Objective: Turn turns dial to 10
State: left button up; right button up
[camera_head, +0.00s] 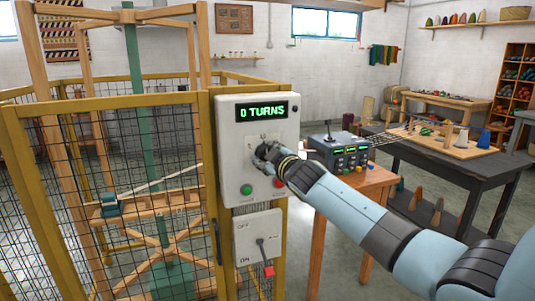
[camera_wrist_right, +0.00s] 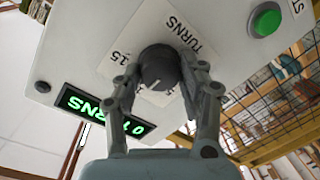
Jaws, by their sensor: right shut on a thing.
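The turns dial is a dark round knob (camera_wrist_right: 160,68) on a white scale plate on the grey control box (camera_head: 230,165). The scale shows "TURNS" and "15" in the right wrist view. My right gripper (camera_head: 266,152) is at the dial, shut on it, with one finger on each side in the right wrist view (camera_wrist_right: 160,80). In the head view the gripper hides most of the dial. The green display (camera_head: 262,111) above it reads "0 TURNS". My left gripper is not in view.
Below the dial are a green button (camera_head: 247,189) and a red one. A lower box has an ON/OFF lever (camera_head: 264,255). A mesh cage (camera_head: 100,190) stands left. A small console (camera_head: 340,155) sits on a wooden stand behind my right arm.

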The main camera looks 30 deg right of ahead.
jog(key=shift+n, duration=0.3)
jog(key=o, duration=1.2)
jog(key=shift+c, duration=0.2)
jog(key=v, duration=1.2)
